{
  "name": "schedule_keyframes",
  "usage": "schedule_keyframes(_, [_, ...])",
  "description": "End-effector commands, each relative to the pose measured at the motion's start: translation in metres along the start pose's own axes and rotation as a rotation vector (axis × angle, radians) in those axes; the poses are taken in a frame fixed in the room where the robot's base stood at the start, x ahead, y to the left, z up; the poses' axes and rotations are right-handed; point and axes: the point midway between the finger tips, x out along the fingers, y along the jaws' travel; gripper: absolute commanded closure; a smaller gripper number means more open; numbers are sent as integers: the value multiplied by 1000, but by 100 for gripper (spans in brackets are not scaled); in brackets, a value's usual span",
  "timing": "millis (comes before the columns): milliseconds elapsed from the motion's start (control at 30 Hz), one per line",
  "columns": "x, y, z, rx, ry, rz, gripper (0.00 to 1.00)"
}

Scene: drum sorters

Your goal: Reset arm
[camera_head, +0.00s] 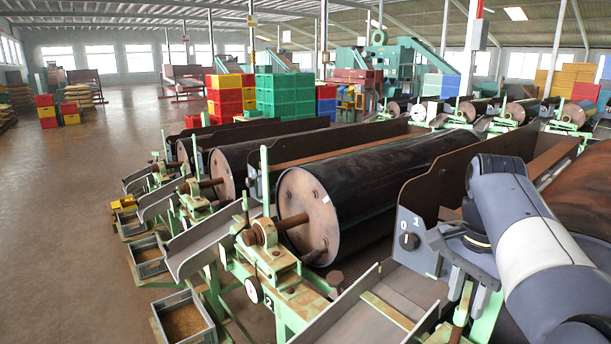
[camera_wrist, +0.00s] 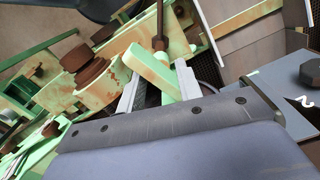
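My arm (camera_head: 535,250) reaches in from the right edge of the head view, bent over the front end of the nearest drum sorter. My gripper (camera_head: 467,300) points down beside the grey switch panel, with a gap between its two fingers. In the wrist view my gripper (camera_wrist: 160,88) also shows its fingers apart. A green bar of the machine frame (camera_wrist: 158,72) appears between and beyond them; I cannot tell whether they touch it. Nothing is visibly held. The dark rotary knob (camera_head: 409,241), marked 0 and 1, is left of my gripper. A dark knob (camera_wrist: 311,72) shows at the wrist view's right edge.
A large dark drum (camera_head: 365,190) lies left of my arm, with a metal chute (camera_head: 215,246) at its front. Grey bins (camera_head: 184,318) stand on the left beneath the chutes. Stacked green crates (camera_head: 292,96) stand farther back. The floor (camera_head: 75,210) at left is open.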

Motion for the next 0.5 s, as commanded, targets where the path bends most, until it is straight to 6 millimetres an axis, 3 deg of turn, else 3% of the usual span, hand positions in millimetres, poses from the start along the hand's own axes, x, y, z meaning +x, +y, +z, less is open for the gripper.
schedule_keyframes(167, [2, 0, 0, 139, 1, -2, 66])
schedule_keyframes(200, [-13, 0, 0, 133, 2, -4, 66])
schedule_keyframes(500, [-69, 0, 0, 130, 1, -2, 66])
